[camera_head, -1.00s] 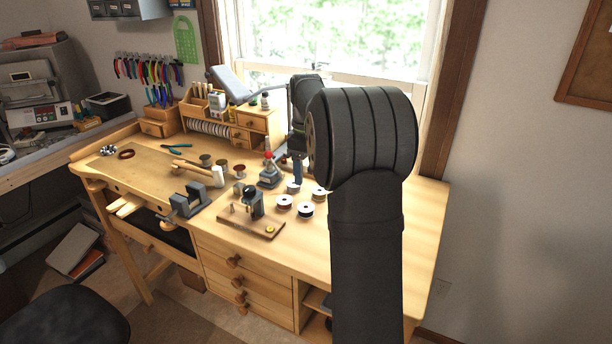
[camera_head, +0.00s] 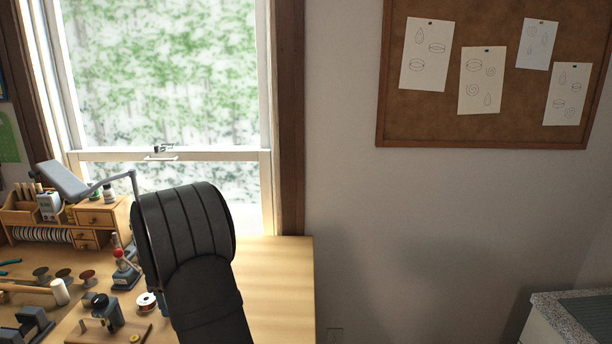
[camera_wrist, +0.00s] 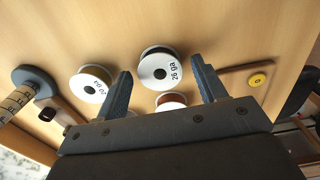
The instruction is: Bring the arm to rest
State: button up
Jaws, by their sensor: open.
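My gripper (camera_wrist: 163,88) is open, its two blue-grey fingers pointing down over the bench top with nothing between them that it grips. A white-rimmed spool marked 26 ga (camera_wrist: 160,68) lies just beyond the gap between the fingertips. A second spool marked 20 ga (camera_wrist: 91,83) lies left of the left finger. A third spool (camera_wrist: 170,101), reddish inside, shows between the fingers, partly hidden by the gripper body. In the head view my dark arm rises in front of the wooden bench (camera_head: 280,285) and hides the gripper.
A lamp (camera_head: 62,181), small drawers (camera_head: 96,217) and a red-topped tool (camera_head: 121,254) stand behind. The bench's right end is clear.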

jog(key=shift+r, duration=1.75)
